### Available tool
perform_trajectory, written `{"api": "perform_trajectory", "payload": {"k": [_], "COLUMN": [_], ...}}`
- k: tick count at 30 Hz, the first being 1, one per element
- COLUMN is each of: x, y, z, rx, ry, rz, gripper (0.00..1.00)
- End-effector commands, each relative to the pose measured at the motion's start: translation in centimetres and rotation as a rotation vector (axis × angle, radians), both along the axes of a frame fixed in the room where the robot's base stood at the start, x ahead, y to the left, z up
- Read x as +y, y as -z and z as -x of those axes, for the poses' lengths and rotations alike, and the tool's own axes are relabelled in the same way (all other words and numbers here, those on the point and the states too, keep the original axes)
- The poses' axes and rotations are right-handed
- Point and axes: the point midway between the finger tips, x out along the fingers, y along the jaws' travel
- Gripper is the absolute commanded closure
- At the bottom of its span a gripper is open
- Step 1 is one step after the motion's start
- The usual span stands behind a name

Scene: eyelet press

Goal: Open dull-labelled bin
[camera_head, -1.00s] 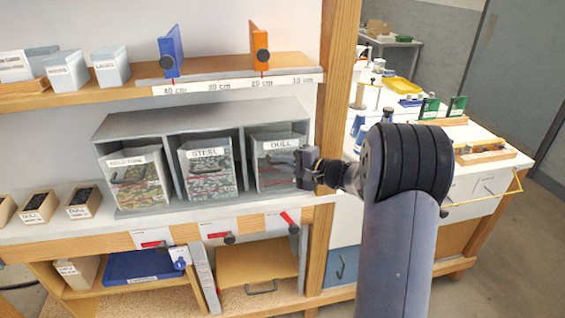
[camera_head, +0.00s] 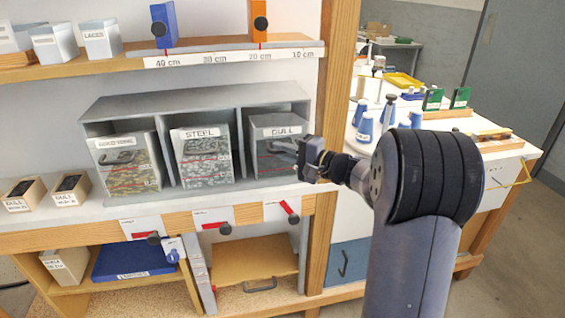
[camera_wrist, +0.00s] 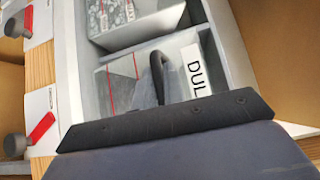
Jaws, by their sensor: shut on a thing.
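The bin labelled DULL (camera_head: 278,163) is the rightmost of three clear-fronted bins in the grey rack. Its front carries a white label, a red line and a dark handle. My gripper (camera_head: 300,155) is at the right part of this front, shut on the handle. In the wrist view the dark curved handle (camera_wrist: 157,75) runs behind the dark edge of my gripper (camera_wrist: 165,122), beside the DULL label (camera_wrist: 199,70). The fingertips are largely hidden. I cannot tell whether the bin has slid out of its slot.
The STEEL bin (camera_head: 203,165) and another bin (camera_head: 128,172) stand to the left. A wooden upright (camera_head: 335,130) is close on the right. Red-handled levers (camera_head: 288,208) sit below the rack. A shelf (camera_head: 220,57) with a scale runs above.

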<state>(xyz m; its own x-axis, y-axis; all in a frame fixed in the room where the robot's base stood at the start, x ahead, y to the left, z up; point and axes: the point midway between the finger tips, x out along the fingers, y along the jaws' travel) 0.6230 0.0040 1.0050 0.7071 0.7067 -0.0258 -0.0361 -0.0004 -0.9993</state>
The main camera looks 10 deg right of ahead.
Motion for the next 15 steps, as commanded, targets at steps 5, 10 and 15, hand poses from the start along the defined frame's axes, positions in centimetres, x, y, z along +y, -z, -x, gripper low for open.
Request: {"api": "perform_trajectory", "payload": {"k": [5,10,15], "x": [0.0,0.0,0.0], "y": [1.5,2.1,2.6], "z": [1.0,1.8,2.5], "rx": [-0.067,-0.132,-0.194], "ry": [0.000,-0.001,0.000], "rz": [0.001,0.000,0.001], "gripper": [1.00,1.00,1.00]}}
